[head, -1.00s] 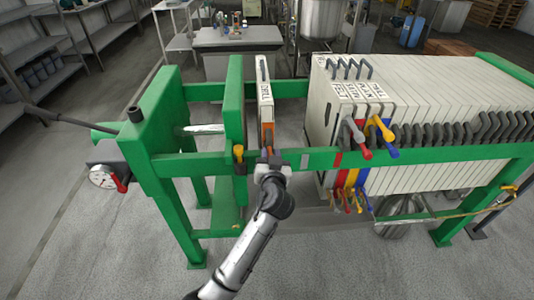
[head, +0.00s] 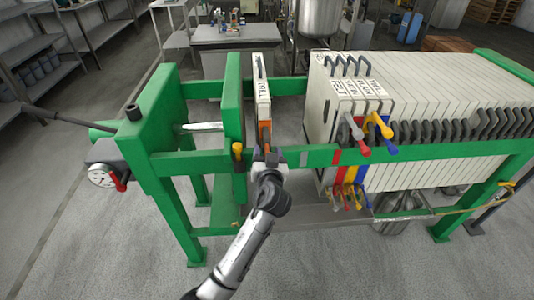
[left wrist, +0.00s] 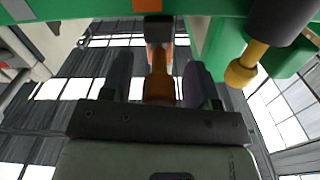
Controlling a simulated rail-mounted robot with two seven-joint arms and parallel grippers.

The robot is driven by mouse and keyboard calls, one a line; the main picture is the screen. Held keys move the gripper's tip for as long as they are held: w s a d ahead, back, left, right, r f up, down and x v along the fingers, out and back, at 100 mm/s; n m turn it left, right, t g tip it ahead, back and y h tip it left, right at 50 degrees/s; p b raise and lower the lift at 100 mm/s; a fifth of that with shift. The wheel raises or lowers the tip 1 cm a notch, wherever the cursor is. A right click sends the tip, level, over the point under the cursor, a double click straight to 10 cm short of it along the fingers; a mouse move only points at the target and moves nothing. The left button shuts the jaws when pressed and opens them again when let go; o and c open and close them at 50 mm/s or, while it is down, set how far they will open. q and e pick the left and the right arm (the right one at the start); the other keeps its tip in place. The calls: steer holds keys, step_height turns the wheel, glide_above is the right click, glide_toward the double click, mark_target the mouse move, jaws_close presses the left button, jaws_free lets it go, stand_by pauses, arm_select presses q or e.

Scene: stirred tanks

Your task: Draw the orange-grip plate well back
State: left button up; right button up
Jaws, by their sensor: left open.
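The orange-grip plate (head: 262,85) is a pale, lettered plate standing upright on the green frame, close to the green pressing plate (head: 233,105) on its left. A wide gap separates it from the plate stack (head: 420,90) on the right. Its orange grip (left wrist: 158,85) sticks out toward me. My left gripper (head: 267,158) is at the front rail. In the left wrist view, its two dark fingers stand open on either side of the orange grip; I cannot tell whether either touches it. My right gripper is in neither view.
The green front rail (head: 410,154) runs just behind my left gripper. A yellow-and-black handle (head: 238,152) hangs close to its left. Red, yellow and blue handles (head: 370,135) stick out from the stack's front. A gauge (head: 102,175) sits at the far left.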

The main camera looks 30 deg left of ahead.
arm_select(q)
steer(key=shift+d, duration=0.1)
steer(key=p+v, duration=0.2)
steer(key=v, duration=1.1)
steer(key=shift+s, duration=0.35)
steer(key=shift+d, duration=0.1)
